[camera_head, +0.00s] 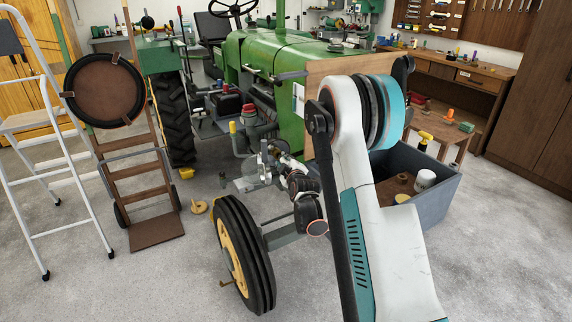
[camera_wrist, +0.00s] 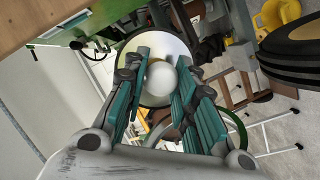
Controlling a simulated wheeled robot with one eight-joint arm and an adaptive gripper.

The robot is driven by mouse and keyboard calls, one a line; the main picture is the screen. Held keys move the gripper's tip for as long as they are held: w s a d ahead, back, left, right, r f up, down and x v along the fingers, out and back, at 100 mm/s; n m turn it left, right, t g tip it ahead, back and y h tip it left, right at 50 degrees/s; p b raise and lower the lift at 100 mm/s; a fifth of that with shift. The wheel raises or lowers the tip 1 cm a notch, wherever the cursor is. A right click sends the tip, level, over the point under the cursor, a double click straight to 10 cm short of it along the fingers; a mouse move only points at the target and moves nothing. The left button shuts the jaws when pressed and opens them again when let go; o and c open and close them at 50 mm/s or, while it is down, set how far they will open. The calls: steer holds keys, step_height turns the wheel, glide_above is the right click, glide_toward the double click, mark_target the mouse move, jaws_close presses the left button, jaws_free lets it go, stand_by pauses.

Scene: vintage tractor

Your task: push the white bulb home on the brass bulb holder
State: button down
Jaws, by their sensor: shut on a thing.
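The white bulb (camera_wrist: 160,78) is between the teal fingers of my gripper (camera_wrist: 160,90) in the wrist view, and the gripper is shut on it. Right behind the bulb is a round, shiny reflector bowl (camera_wrist: 133,52), and the bulb covers its middle. I cannot make out the brass bulb holder; the bulb and fingers hide that area. I cannot tell whether the bulb touches the holder. In the head view my gripper (camera_head: 272,160) is small and partly hidden by my own arm, at the tractor's front above the front wheel.
The green tractor (camera_head: 275,60) fills the middle, with its front wheel (camera_head: 245,255) below my gripper. A grey-blue crate (camera_head: 435,205) stands right of my arm. A hand truck (camera_head: 130,165) and a white stepladder (camera_head: 75,180) stand at left. Floor in the left foreground is clear.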

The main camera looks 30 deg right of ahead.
steer(key=shift+w, duration=1.15)
steer(key=c, duration=1.2)
jaws_free()
steer(key=shift+s, duration=0.1)
steer(key=v, duration=1.2)
steer(key=s+a+r+m+g+y, duration=0.3)
steer(key=s+a+r+m+g, duration=0.1)
steer(key=s+a+r, duration=0.9)
steer(key=s+a+m+g, duration=0.1)
steer(key=s+a, duration=0.1)
steer(key=s, duration=0.5)
steer(key=s+a+f+m+g, duration=0.1)
steer(key=s+a, duration=0.1)
steer(key=s, duration=0.5)
steer(key=s+a+f+m+g, duration=0.1)
steer(key=s+a+m+g, duration=0.1)
steer(key=s, duration=0.6)
steer(key=shift+a+f+y, duration=0.25)
steer(key=shift+a+y, duration=0.15)
steer(key=shift+a, duration=0.05)
